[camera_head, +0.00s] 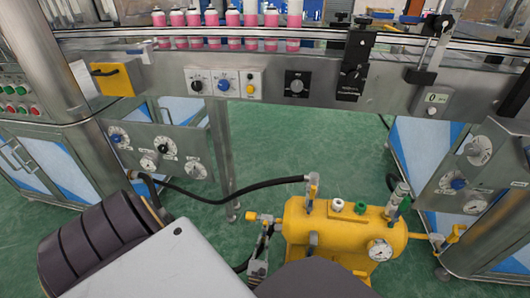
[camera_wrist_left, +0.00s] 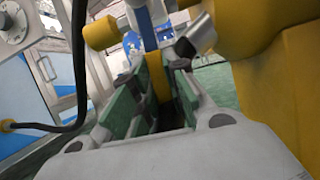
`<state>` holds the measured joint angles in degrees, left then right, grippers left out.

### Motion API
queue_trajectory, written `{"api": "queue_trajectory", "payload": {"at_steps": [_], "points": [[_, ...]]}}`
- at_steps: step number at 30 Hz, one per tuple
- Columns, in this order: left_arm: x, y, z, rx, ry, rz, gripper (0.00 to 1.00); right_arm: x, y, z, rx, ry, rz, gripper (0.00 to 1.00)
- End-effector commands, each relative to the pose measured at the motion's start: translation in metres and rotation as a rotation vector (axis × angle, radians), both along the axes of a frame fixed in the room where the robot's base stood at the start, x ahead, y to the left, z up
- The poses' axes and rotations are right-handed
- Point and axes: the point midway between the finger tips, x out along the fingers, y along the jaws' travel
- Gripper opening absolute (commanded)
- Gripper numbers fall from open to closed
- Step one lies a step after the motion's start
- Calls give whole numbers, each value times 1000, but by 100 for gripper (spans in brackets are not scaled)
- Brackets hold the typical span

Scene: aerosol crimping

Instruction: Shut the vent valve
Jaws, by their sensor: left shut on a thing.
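A yellow tank (camera_head: 345,228) with several fittings stands on the floor, and its side fills the right of the left wrist view (camera_wrist_left: 285,85). At its left end is a small valve with a yellow end piece (camera_head: 252,217). My left gripper (camera_head: 262,250) is at this valve, just left of the tank. In the left wrist view its green-padded fingers (camera_wrist_left: 155,95) are shut on a narrow yellow lever (camera_wrist_left: 157,84). The fingers hide part of the lever, and I cannot read a label on it. My right gripper is in neither view.
A black hose (camera_head: 235,188) runs to an upright fitting (camera_head: 312,187) on the tank. A pressure gauge (camera_head: 379,250) faces front. A steel conveyor (camera_head: 330,75) with pink-filled cans (camera_head: 232,30) crosses behind. Green floor (camera_head: 270,140) is open beneath it.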

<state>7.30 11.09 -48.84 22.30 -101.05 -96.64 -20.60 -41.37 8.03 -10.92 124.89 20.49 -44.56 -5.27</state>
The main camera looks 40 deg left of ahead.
Motion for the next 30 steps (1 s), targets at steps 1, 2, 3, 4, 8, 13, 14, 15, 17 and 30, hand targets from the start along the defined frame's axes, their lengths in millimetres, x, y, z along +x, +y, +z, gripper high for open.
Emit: {"api": "queue_trajectory", "payload": {"at_steps": [1,2,3,4,8,13,14,15,17,30], "points": [[-1,-1,0,-14,-10,-1,0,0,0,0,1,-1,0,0],[-2,-1,0,-23,-16,-1,0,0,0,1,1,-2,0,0],[-3,-2,0,-33,-22,0,0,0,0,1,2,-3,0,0],[-3,-2,0,-39,-27,0,0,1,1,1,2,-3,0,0],[-5,-3,0,-58,-39,0,0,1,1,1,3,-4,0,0],[-6,-4,0,-68,-44,-1,0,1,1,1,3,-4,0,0],[-6,-4,0,-68,-45,-1,0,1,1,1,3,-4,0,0],[-6,-4,0,-68,-45,-1,0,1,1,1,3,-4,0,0],[-5,-5,0,-69,-45,-2,0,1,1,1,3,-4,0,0],[-6,-5,0,-67,-44,-1,37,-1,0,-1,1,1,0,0]]}}
